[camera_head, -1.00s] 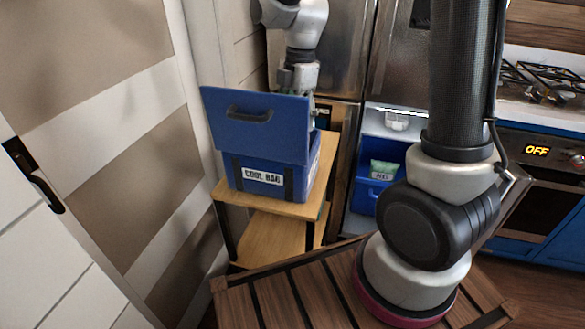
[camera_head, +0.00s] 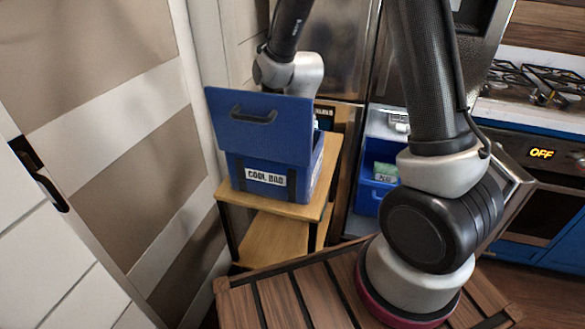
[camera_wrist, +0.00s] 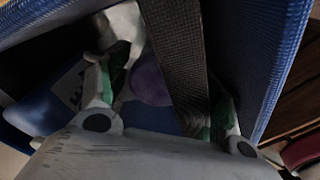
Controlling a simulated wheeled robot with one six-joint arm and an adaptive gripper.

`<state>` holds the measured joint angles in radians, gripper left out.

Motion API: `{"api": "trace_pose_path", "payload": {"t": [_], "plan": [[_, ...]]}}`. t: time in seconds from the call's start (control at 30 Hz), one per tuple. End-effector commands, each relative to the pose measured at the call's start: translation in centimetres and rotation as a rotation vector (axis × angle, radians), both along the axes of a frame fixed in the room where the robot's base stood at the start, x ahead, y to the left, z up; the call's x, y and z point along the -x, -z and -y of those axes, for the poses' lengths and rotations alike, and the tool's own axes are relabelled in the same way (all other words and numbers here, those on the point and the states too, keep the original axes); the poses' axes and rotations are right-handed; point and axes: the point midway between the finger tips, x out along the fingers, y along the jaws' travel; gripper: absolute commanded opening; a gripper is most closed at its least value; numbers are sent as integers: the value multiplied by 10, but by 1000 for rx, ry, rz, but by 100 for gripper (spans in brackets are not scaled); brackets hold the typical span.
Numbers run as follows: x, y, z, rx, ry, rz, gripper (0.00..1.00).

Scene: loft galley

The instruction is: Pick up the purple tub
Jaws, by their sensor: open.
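In the wrist view a rounded purple patch, likely the purple tub (camera_wrist: 149,82), shows between my fingers and is partly covered by a dark band. Its full shape is hidden. My gripper (camera_wrist: 162,92) is open, with its green-padded fingers down inside the blue cool bag (camera_head: 265,183); I cannot tell whether they touch the tub. In the head view the bag stands on a wooden stand with its lid (camera_head: 258,128) raised, and this lid hides my gripper and the bag's inside.
The dark textured band (camera_wrist: 178,50) runs between my fingers, and the bag's blue wall (camera_wrist: 258,50) is close on the right. The wooden stand (camera_head: 318,200) is beside a door (camera_head: 110,170). An open fridge with a green packet (camera_head: 385,172) is to the right.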

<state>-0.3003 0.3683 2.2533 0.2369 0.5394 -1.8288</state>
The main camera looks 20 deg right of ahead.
Motion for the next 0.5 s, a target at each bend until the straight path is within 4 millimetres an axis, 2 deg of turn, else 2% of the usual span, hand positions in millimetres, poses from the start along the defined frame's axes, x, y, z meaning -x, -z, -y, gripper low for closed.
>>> {"api": "trace_pose_path", "payload": {"t": [0.17, 0.27, 0.4, 0.5], "plan": [[0, 0, 0, 0, 0, 1, 65], [0, 0, 0, 0, 0, 1, 50], [0, 0, 0, 0, 0, 1, 25], [0, 0, 0, 0, 0, 1, 23]]}}
